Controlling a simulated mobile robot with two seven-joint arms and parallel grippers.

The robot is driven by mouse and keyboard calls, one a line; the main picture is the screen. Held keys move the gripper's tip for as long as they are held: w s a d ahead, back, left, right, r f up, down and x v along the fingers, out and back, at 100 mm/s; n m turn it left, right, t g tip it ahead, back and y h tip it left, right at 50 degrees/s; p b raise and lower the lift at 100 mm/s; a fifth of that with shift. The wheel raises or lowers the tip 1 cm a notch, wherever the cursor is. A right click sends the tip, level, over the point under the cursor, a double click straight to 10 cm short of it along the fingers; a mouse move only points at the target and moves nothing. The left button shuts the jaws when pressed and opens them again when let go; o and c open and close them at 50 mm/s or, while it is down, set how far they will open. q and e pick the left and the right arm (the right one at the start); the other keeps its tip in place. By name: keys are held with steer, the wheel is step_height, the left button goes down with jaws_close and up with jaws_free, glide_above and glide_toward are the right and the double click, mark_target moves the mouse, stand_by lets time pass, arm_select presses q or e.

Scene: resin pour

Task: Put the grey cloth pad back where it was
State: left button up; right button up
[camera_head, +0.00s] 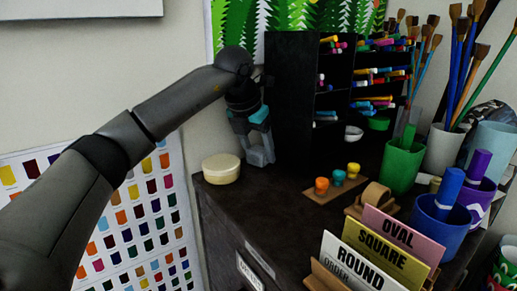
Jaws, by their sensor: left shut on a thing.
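My left gripper (260,158) points down at the back of the dark cabinet top, just left of the black marker rack. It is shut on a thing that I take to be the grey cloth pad. The pad can hardly be told apart from the grey fingers, so its outline and whether it touches the top are unclear. No other grey pad shows on the cabinet top. My right gripper is not in view.
A round cream tin (221,169) stands just left of my gripper. The black marker rack (292,95) rises close on the right. Small paint pots on a wooden strip (322,194), cups of brushes and sign cards (385,255) stand further right. The front left top (245,207) is clear.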

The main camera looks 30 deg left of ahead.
arm_select(q)
steer(key=shift+f, duration=0.15)
steer(key=o, duration=1.2)
steer(key=shift+r, duration=0.3)
steer(key=v, duration=1.1)
steer(key=shift+s+r, duration=0.15)
steer(key=shift+r, duration=0.2)
